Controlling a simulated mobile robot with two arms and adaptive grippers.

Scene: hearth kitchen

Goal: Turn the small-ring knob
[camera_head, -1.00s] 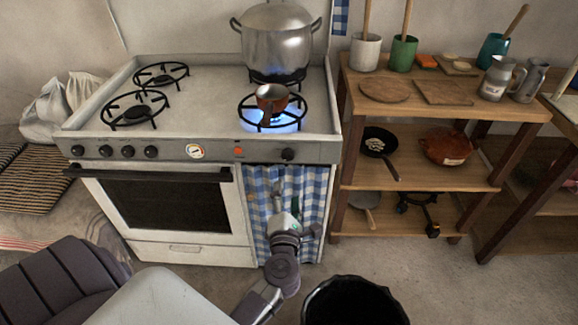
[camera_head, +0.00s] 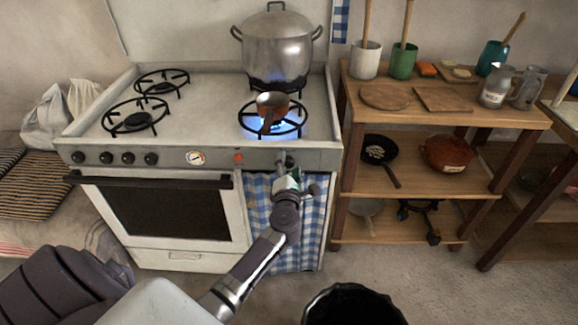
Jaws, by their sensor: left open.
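The stove's front panel (camera_head: 215,158) carries several black knobs at the left, a round dial and an orange light. A lone black knob (camera_head: 289,158) sits at the panel's right end, below the lit front right burner (camera_head: 290,127). I cannot tell from any label which knob is the small-ring one. My left gripper (camera_head: 290,168) is open, right in front of the lone knob, and partly hides it. I cannot tell whether its fingers touch or surround the knob. My right gripper is not in view.
A small copper pot (camera_head: 271,104) stands over the blue flame, with a large metal pot (camera_head: 277,48) behind it. The oven handle (camera_head: 150,180) sticks out at the left. A wooden shelf (camera_head: 430,180) stands right of the stove. A black bin (camera_head: 352,290) is at the bottom.

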